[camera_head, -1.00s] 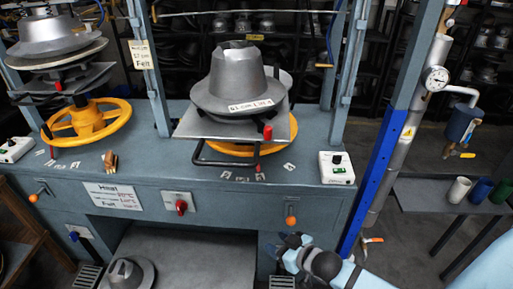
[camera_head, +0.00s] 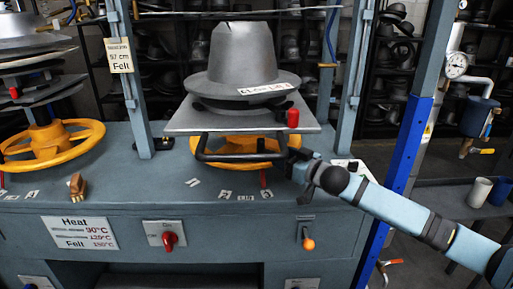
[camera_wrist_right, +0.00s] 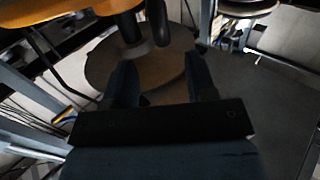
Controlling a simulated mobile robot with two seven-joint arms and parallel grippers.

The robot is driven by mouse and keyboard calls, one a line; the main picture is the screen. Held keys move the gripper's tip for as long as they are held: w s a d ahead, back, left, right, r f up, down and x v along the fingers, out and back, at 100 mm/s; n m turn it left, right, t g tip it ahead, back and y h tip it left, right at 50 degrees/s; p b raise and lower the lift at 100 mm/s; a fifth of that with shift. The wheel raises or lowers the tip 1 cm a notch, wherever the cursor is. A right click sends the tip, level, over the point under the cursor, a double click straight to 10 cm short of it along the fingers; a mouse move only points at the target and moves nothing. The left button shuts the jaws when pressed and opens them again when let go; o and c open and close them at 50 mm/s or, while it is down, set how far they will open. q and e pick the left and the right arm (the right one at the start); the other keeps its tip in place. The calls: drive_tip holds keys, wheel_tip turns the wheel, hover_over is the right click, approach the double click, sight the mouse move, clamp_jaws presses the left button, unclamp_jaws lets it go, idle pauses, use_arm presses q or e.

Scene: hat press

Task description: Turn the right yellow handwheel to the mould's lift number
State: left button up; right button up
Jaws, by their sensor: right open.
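The right yellow handwheel (camera_head: 232,146) lies flat under the press plate. The plate and a black bar hide much of its rim. The grey hat-shaped mould (camera_head: 243,62) stands on the plate, with a white label (camera_head: 264,89) too small to read surely. My right gripper (camera_head: 292,158) is at the wheel's right side in the head view; whether it touches cannot be told there. In the right wrist view, my right gripper's fingers (camera_wrist_right: 160,80) are apart with nothing seen held between them. A yellow rim (camera_wrist_right: 70,12) shows at the upper left, beyond the fingers. My left gripper is out of view.
A black bar handle (camera_head: 240,157) and a red-tipped lever (camera_head: 293,118) are close to my right gripper. Small number tags (camera_head: 225,194) lie on the bench top. A blue post (camera_head: 408,145) stands to the right. Another yellow handwheel (camera_head: 85,130) is at the left.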

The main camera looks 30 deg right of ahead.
drive_tip(key=b+x, duration=0.1)
drive_tip(key=x, duration=1)
drive_tip(key=shift+w, duration=0.1)
clamp_jaws()
